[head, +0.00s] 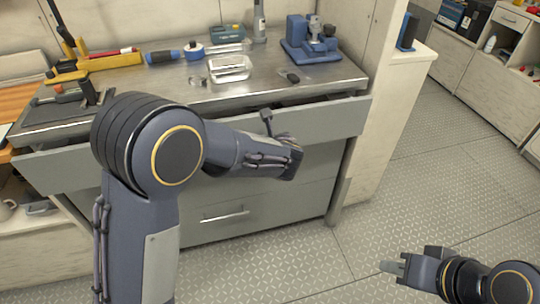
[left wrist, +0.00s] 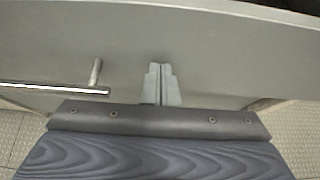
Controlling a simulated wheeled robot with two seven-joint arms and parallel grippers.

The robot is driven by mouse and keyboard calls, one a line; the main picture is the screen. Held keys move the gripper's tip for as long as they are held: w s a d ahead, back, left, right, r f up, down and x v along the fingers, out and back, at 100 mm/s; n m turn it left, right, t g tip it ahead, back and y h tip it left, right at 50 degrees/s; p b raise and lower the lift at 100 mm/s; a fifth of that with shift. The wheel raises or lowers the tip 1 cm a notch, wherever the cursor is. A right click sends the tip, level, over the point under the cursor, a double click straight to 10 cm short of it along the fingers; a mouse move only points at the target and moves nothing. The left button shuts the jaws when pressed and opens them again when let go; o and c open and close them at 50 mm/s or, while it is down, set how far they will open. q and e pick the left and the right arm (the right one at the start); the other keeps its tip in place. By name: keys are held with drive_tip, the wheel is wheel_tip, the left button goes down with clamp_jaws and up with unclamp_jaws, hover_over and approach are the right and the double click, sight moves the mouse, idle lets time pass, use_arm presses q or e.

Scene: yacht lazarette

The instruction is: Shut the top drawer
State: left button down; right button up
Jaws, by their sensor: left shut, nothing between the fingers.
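The top drawer (head: 335,118) is a wide grey drawer under the metal worktop. It stands out from the cabinet, with a dark gap between its front and the worktop edge. My left arm crosses in front of it and hides its middle. In the left wrist view, the grey drawer front (left wrist: 220,55) fills much of the picture, with a metal bar handle (left wrist: 55,88) at the left. My left gripper (left wrist: 161,72) is shut and empty, pointing at this front to the right of the handle; contact cannot be told. My right gripper (head: 390,267) is over the floor at lower right, away from the drawer.
A lower drawer with a handle (head: 224,217) is closed. A pale partition stands at the right, with clear patterned floor (head: 420,170) beyond.

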use_arm(q)
drive_tip(key=w+a, duration=0.1)
drive_tip(key=w, duration=0.1)
drive_tip(key=w+p, duration=0.1)
drive_tip(key=w, duration=0.2)
drive_tip(key=w+a, duration=0.1)
drive_tip(key=w, duration=0.1)
drive_tip(key=shift+w+a, duration=0.15)
drive_tip(key=shift+a, duration=0.15)
drive_tip(key=shift+w+a+r, duration=0.1)
drive_tip(key=shift+r, duration=0.1)
drive_tip(key=shift+a+r, duration=0.1)
